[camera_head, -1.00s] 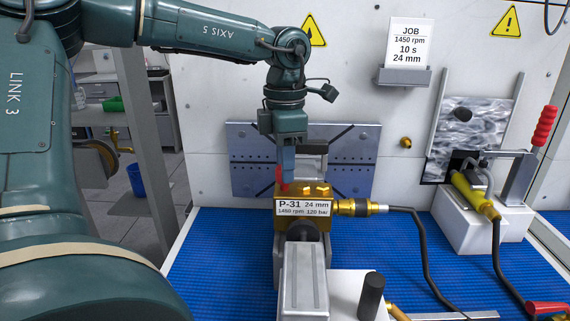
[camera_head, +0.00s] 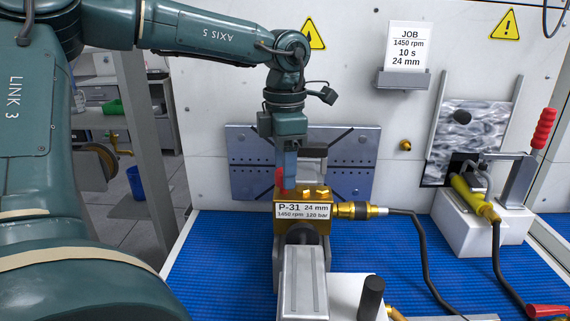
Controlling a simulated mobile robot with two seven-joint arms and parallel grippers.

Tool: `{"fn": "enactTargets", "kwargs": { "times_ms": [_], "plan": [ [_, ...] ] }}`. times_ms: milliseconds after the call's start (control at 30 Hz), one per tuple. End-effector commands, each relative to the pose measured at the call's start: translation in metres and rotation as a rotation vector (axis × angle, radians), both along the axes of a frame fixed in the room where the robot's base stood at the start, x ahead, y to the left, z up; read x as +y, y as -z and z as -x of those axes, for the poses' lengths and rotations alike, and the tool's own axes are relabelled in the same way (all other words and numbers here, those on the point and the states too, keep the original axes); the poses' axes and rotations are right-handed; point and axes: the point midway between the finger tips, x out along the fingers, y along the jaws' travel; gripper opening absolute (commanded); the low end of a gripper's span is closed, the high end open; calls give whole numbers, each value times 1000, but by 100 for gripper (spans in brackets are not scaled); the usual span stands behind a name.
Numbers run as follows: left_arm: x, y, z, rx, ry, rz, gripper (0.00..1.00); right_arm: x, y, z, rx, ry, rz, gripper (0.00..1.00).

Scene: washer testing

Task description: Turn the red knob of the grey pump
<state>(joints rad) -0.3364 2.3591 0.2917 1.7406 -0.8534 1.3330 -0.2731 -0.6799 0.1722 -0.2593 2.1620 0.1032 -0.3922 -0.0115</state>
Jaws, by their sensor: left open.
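The grey pump (camera_head: 304,281) stands on the blue mat, with a brass block on top labelled P-31, 24 mm, 1450 rpm, 120 bar. The red knob (camera_head: 281,181) is at the back left of the brass block, and only part of it shows. My left gripper (camera_head: 287,178) points straight down at the knob from above. Its blue-grey fingers are open and overlap the knob in the picture. I cannot tell whether they touch it. My right gripper is not in view.
A hose leaves the brass fitting (camera_head: 357,210) on the pump's right. A black upright handle (camera_head: 371,297) stands at front right. A white block (camera_head: 484,222) with a red-handled clamp (camera_head: 543,128) is further right. A slotted metal plate (camera_head: 251,178) is behind the gripper.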

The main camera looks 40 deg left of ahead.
Motion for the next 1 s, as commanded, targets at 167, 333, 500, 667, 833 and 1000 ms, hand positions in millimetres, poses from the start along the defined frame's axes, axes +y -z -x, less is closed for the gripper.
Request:
{"fn": "enactTargets", "kwargs": {
  "times_ms": [167,333,500,667,833,1000],
  "plan": [
    [0,-19,-1,-4,0,-1,52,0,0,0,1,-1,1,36],
    [0,-57,-1,-6,-1,-1,52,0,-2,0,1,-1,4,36],
    [0,-94,-1,-6,-2,-2,52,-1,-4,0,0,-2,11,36],
    [0,-119,-1,-3,-1,-1,52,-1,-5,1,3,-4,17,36],
    [0,-130,0,-2,1,0,52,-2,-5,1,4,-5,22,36],
    [0,-132,0,-1,1,1,52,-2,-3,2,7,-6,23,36]
  ]
}}
